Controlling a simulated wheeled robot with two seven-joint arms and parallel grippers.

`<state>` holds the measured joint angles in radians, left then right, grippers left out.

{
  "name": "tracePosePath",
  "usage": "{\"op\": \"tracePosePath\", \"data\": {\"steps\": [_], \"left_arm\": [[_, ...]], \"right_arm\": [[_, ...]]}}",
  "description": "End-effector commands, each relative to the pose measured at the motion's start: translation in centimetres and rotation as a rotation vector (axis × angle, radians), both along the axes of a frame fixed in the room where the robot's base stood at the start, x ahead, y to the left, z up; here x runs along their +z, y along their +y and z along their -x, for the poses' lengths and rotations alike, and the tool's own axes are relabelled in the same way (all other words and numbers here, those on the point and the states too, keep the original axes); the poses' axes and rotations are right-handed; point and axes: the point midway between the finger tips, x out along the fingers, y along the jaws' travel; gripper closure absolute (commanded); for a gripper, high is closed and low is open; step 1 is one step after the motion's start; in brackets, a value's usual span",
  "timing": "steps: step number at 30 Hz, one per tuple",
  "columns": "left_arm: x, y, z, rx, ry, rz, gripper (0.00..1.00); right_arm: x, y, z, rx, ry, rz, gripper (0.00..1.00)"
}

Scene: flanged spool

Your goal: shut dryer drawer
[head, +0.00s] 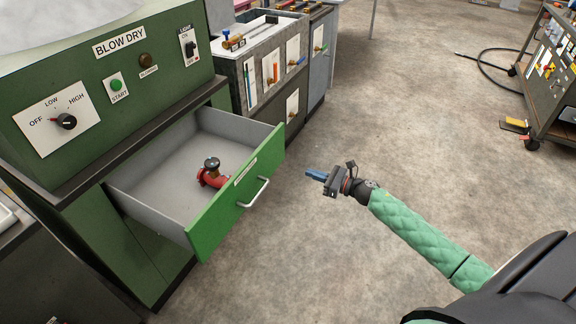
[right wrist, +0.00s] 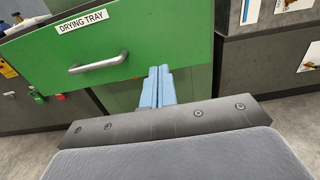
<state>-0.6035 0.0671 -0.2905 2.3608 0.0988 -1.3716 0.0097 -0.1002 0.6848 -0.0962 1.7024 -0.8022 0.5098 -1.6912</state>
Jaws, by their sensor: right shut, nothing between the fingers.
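The dryer drawer (head: 150,185) is pulled well out of the green BLOW DRY cabinet (head: 95,60). Its green front (head: 222,205) has a silver bar handle (head: 255,192), and a red object with a dark round top (head: 211,174) lies inside. In the right wrist view the front (right wrist: 165,45) bears a DRYING TRAY label above the handle (right wrist: 98,64). My right gripper (head: 314,174) is shut and empty, to the right of the drawer front in the head view. Its blue fingers (right wrist: 158,88) point toward the front, right of the handle; contact cannot be told. My left gripper is not in view.
A grey workbench (head: 265,60) with tools stands beyond the cabinet. A cart (head: 555,80) stands at the upper right, with a dark hose (head: 490,55) on the floor near it. The concrete floor (head: 400,120) between is clear.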

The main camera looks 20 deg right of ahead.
Motion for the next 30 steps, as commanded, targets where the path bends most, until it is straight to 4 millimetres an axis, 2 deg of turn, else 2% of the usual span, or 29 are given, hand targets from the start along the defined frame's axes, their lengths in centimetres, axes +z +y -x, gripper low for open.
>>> {"op": "tracePosePath", "data": {"steps": [5,24,30], "left_arm": [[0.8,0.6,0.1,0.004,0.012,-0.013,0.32],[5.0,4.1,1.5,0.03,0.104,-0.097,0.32],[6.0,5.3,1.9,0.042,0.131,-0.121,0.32]], "right_arm": [[0.3,1.0,-1.3,-0.001,-0.001,-0.002,1.0],[0.4,6.7,-8.7,-0.003,0.001,-0.003,1.0],[0.2,8.0,-10.3,-0.002,0.002,-0.004,1.0]]}}
